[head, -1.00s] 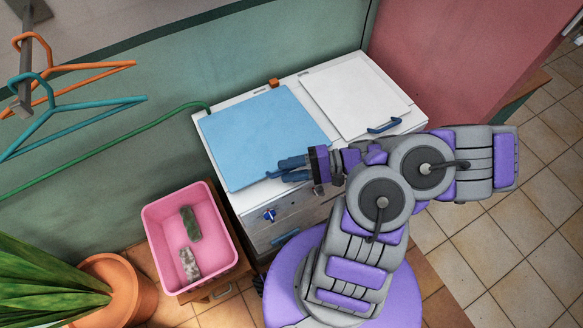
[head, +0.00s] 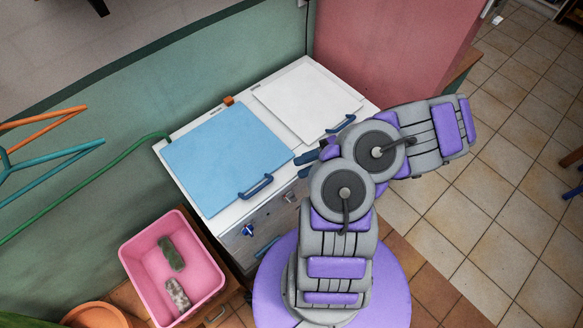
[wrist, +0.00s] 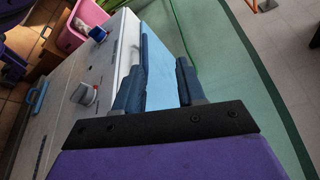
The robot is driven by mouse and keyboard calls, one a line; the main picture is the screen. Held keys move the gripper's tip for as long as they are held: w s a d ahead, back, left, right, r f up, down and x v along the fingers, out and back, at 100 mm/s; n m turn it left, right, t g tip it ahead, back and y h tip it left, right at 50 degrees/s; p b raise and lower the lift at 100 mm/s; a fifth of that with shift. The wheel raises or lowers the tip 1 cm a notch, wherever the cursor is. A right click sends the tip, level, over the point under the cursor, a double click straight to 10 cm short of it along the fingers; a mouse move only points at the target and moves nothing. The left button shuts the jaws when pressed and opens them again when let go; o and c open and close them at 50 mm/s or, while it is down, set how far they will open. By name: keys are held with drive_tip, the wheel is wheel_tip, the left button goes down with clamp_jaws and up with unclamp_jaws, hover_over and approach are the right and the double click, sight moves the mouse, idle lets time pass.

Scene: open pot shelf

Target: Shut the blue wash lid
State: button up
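The blue wash lid (head: 222,155) lies flat on the left half of the white machine top in the head view. Its dark blue handle (head: 256,186) is on its front edge. A strip of the lid (wrist: 159,68) also shows beyond my fingers in the wrist view. My gripper (head: 305,159) is just right of the lid, between its handle and the white lid, partly hidden by my arm. In the wrist view my gripper (wrist: 160,92) has its two fingers apart with nothing between them. I cannot tell its exact height above the top.
A white lid (head: 306,100) with a blue handle (head: 341,124) covers the right half. Knobs (head: 248,230) sit on the machine front. A green hose (head: 95,185) runs along the wall. Tiled floor lies open at right.

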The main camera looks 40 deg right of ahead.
drive_tip(key=shift+v, duration=1.9)
